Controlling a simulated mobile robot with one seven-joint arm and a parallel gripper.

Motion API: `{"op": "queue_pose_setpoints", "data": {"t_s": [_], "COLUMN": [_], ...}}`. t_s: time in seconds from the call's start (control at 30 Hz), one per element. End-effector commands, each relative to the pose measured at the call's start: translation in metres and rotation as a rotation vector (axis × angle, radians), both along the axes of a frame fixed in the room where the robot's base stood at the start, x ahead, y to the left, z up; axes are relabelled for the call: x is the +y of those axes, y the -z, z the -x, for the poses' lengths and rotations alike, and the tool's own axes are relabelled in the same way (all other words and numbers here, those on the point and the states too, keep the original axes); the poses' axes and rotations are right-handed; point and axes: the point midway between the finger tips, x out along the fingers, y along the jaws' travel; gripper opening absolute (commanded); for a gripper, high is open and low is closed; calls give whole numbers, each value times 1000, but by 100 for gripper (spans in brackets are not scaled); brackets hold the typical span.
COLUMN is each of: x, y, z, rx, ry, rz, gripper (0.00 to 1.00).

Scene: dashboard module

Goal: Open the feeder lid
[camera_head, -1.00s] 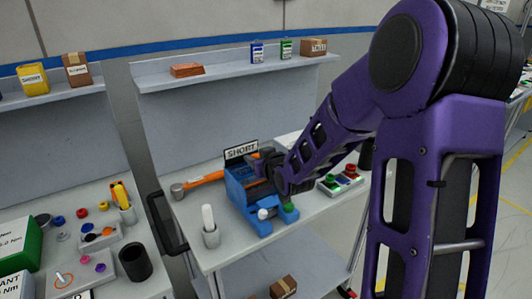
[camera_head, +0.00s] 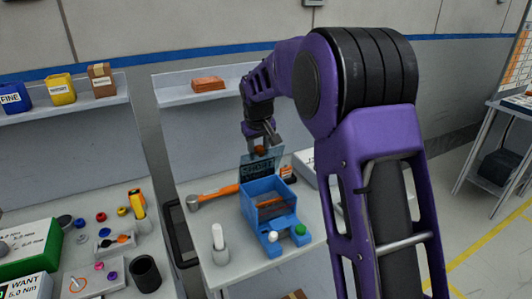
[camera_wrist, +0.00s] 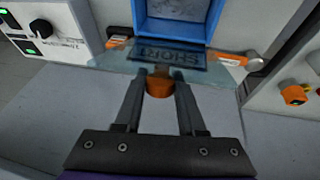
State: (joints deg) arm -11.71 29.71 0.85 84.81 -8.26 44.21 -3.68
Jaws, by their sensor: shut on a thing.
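The blue feeder box (camera_head: 275,212) stands on the workbench, and its top is open in the head view. Its see-through lid (camera_head: 250,163) stands raised at the back edge of the box. My gripper (camera_head: 262,148) is above the back of the box, shut on the lid's orange knob (camera_head: 261,151). In the wrist view the orange knob (camera_wrist: 160,87) sits between the fingertips. The lid (camera_wrist: 115,58) spreads behind it with the SHORT label (camera_wrist: 168,58) seen upside down, and the open blue box (camera_wrist: 180,28) shows beyond.
A holder (camera_head: 219,253) with a white stick stands front left. White and green buttons (camera_head: 300,230) are on the feeder's front. A shelf (camera_head: 190,97) with an orange brick-like stack is behind.

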Motion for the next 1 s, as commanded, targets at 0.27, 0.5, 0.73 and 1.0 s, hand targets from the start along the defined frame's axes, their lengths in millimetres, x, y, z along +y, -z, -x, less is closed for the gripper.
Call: {"op": "queue_pose_setpoints", "data": {"t_s": [0.27,0.5,0.73,1.0], "x": [5,6,6,6], "y": [2,3,4,4], "z": [-11,-14,-14,-13], "rx": [110,153,163,164], "ry": [0,0,0,0], "rz": [47,64,67,67], "gripper": [0,0,0,46]}}
